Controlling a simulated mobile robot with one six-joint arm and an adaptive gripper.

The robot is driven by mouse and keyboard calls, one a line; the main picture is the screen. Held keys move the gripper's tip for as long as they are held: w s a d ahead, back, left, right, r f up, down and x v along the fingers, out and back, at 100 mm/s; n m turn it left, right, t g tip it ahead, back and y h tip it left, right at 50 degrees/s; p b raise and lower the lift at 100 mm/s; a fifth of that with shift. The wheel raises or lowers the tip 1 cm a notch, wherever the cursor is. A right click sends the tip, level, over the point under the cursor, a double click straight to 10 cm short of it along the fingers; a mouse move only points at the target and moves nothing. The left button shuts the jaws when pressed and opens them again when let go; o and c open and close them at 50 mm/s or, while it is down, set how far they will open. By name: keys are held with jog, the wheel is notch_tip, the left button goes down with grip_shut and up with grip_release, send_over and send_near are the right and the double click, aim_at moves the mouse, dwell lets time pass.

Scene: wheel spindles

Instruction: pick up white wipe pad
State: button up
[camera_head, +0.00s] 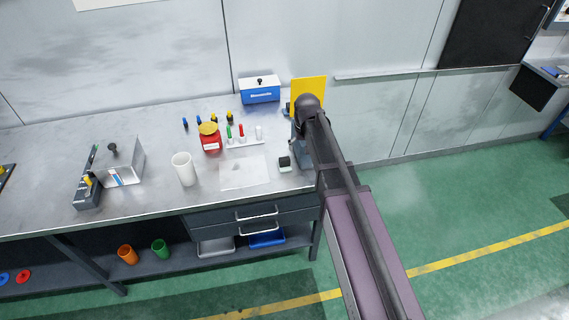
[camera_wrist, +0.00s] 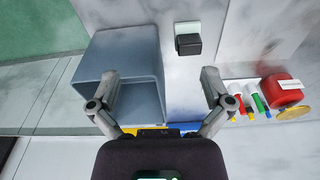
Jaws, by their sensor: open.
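A flat white sheet (camera_head: 258,176), the likeliest match for the white wipe pad, lies on the grey workbench (camera_head: 215,196) near its front edge. A faint pale shape lies on it, too small to identify. Part of the sheet shows at the upper right of the wrist view (camera_wrist: 248,25). My gripper (camera_wrist: 159,74) is open, its fingers wide apart with nothing held. It is over the bench's right end, to the side of the sheet. In the head view my arm hides the gripper.
An open blue-grey box (camera_wrist: 113,50) is beside one finger. A small dark block with a pale green edge (camera_head: 284,163) is between box and sheet. A blue box (camera_head: 259,94) is by the wall.

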send_over(285, 159)
jog(key=s, duration=0.1)
jog(key=shift+s+d+r+n, duration=0.15)
jog(key=shift+d+r+n, duration=0.05)
jog(key=shift+n, duration=0.1)
jog(key=shift+f, duration=0.15)
jog(key=f+b, duration=0.5)
jog(key=w+f+b, duration=0.1)
jog(key=f+b, duration=0.2)
jog(key=shift+w+a+f, duration=0.1)
jog(key=shift+a, duration=0.05)
dwell(0.5)
jog(key=shift+f, duration=0.1)
notch_tip(285, 159, down, 3)
jog(key=b, duration=0.3)
jog(key=shift+a, duration=0.1)
jog(key=shift+w+f+b, duration=0.15)
jog(key=shift+f+b, duration=0.85)
jog(key=shift+b, duration=0.25)
